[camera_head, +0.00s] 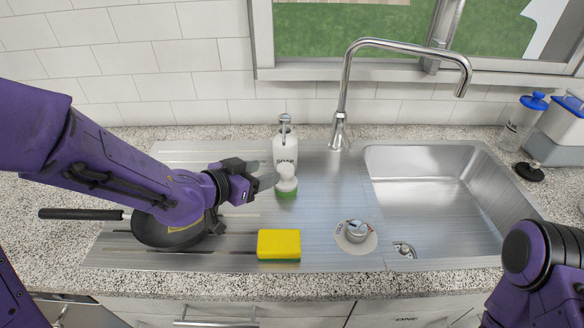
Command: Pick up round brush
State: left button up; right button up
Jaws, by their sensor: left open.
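The round brush (287,184) has a white knob-like top and a green underside. It stands upright on the steel drainboard, just in front of the white soap bottle (285,150). My left gripper (268,180) reaches in from the left and is open, its fingertips close to the brush's left side. I cannot tell whether a finger touches it. Part of my right arm shows at the lower right, but its gripper is out of view.
A yellow sponge (279,245) lies on the drainboard in front. A dark frying pan (165,233) lies partly under my left arm. A round drain control (357,231), a tall faucet (342,105) and the empty sink basin (440,185) are to the right.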

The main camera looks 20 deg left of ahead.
aim_at(281, 170)
pick_arm(q)
jog(key=p+x, duration=0.1)
jog(key=x, duration=0.8)
jog(key=shift+d+f, duration=0.15)
jog(key=shift+f, duration=0.1)
jog(key=shift+s, duration=0.1)
jog(key=c, duration=0.8)
